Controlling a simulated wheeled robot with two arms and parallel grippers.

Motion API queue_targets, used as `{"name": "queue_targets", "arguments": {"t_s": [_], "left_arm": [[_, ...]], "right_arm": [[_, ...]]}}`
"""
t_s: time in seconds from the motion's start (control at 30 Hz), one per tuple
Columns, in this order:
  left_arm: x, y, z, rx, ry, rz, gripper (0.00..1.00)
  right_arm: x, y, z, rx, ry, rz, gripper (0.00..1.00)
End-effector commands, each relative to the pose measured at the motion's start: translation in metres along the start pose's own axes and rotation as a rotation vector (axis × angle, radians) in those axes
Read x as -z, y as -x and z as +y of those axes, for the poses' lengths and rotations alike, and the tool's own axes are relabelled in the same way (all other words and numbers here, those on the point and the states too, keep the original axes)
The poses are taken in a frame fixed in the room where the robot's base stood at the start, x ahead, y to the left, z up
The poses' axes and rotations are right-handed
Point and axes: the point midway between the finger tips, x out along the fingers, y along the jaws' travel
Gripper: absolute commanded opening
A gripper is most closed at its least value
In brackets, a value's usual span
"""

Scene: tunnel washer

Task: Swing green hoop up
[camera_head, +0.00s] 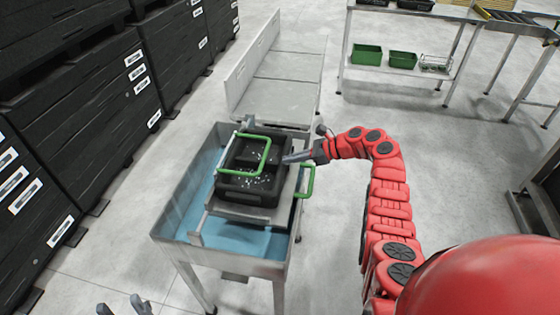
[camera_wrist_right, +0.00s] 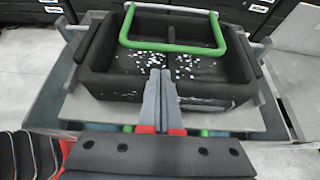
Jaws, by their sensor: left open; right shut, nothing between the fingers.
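A green hoop (camera_head: 266,155) stands over the black crate (camera_head: 232,187) on the washer in the head view. It also shows in the right wrist view (camera_wrist_right: 175,48), on the far side of the crate. A second green hoop (camera_head: 312,181) sticks out at the crate's right side, low down; only small green bits of it (camera_wrist_right: 207,133) show in the right wrist view. My right gripper (camera_head: 287,159) is shut and empty, its fingertips over the crate's right rim, between the two hoops. My left gripper (camera_head: 124,304) is open at the bottom edge, well away from the hoops.
The crate holds small white pieces (camera_wrist_right: 185,68) and sits on a grey platform above a blue-lined metal tank (camera_head: 200,190). A grey metal chute (camera_head: 285,75) is behind it. Black stacked crates (camera_head: 90,90) line the left. A shelf with green bins (camera_head: 367,54) stands at the back right.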

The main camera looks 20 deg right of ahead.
Motion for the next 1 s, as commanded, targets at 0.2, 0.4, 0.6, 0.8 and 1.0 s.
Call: {"name": "queue_targets", "arguments": {"t_s": [0.2,0.4,0.6,0.8,1.0], "left_arm": [[-0.007,0.042,0.002,0.000,0.000,0.000,0.50],[-0.011,0.061,0.003,0.000,0.000,0.000,0.50],[-0.011,0.066,0.003,0.000,0.000,0.000,0.50],[-0.011,0.065,0.003,0.000,0.000,0.000,0.50],[-0.010,0.060,0.003,0.000,0.000,0.000,0.50]], "right_arm": [[0.008,-0.048,0.001,-0.004,0.003,0.000,0.00],[0.005,-0.073,0.000,-0.002,0.002,0.000,0.00],[0.001,-0.080,0.000,0.000,0.002,0.000,0.00],[0.000,-0.080,0.000,0.000,0.002,0.000,0.00],[-0.003,-0.078,0.000,0.000,0.002,0.008,0.00]]}}
